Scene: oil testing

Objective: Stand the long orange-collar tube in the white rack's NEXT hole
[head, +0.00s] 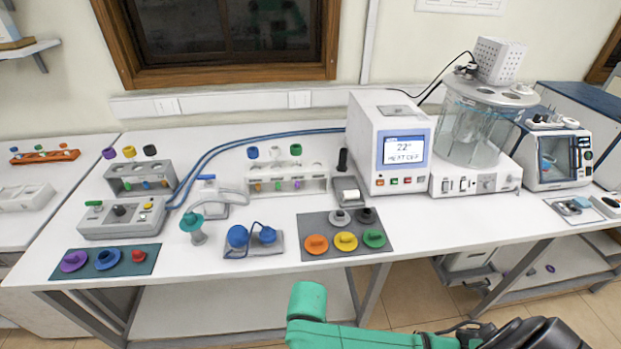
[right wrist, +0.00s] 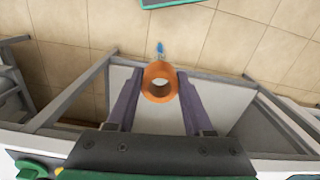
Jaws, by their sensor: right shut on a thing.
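The tube's orange collar (right wrist: 148,80) shows in the right wrist view as a ring seen end-on, between the two purple-grey fingers of my right gripper (right wrist: 160,88). The gripper is shut on it. A small blue tip (right wrist: 160,48) shows just past the collar; most of the tube's length is hidden. The white rack (head: 315,185) stands at the back middle of the bench in the head view. Blue, grey and green caps show at its back, and small coloured parts show at its front. My right gripper and the tube are not seen in the head view. My left gripper is in neither view.
A grey mat (head: 310,254) with orange, yellow and green discs lies in front of the white rack. A blue-knobbed stand (head: 262,250) is left of it. The heater box (head: 392,105) and glass bath (head: 470,135) stand to the right. A grey rack (head: 125,187) is left.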

